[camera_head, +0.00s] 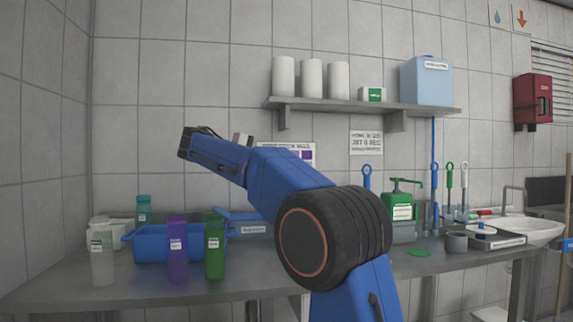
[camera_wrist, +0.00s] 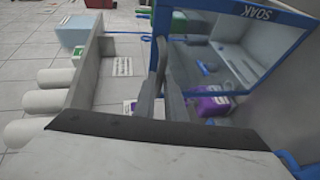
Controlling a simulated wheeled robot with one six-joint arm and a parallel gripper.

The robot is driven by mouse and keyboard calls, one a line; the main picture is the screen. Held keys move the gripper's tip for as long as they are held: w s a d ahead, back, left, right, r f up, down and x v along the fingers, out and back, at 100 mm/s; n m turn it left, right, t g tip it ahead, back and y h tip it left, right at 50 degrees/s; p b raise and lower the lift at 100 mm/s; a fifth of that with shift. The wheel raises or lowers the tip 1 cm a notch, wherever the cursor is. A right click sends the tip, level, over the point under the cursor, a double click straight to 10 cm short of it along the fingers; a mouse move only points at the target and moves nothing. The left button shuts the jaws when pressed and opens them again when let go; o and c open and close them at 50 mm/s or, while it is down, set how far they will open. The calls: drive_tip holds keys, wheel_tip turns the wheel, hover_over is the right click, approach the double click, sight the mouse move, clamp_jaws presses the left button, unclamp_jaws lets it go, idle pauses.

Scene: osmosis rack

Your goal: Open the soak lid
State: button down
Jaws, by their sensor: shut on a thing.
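The soak lid is a blue-framed, see-through panel. In the wrist view its blue rim (camera_wrist: 245,17) carries the word SOAK, and the pane stands right of my gripper (camera_wrist: 160,50). My grey fingers are shut on the lid at the near side of its frame; the exact contact is partly hidden by the fingers. A purple thing (camera_wrist: 212,103) shows beyond or through the pane. In the head view my arm reaches up and left over the bench. I cannot make out the lid there.
The bench (camera_head: 150,287) holds a blue tub (camera_head: 150,245), a purple bottle (camera_head: 178,255), a green bottle (camera_head: 214,258) and a white bottle (camera_head: 102,262). A wall shelf (camera_head: 355,106) with rolls and a light-blue container (camera_head: 427,82) is at upper right. A green dispenser (camera_head: 400,208) stands right.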

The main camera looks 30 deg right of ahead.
drive_tip(key=shift+w+a+f+h, duration=0.15)
drive_tip(key=shift+w+a+h, duration=0.05)
drive_tip(key=shift+a, duration=0.35)
drive_tip(key=shift+w+a+f+h, duration=0.15)
drive_tip(key=shift+a+h, duration=0.05)
drive_tip(key=shift+a, duration=0.35)
drive_tip(key=c, duration=1.8)
unclamp_jaws()
drive_tip(key=s+a+r, duration=0.2)
drive_tip(key=a, duration=1.5)
drive_tip(key=shift+r, duration=0.3)
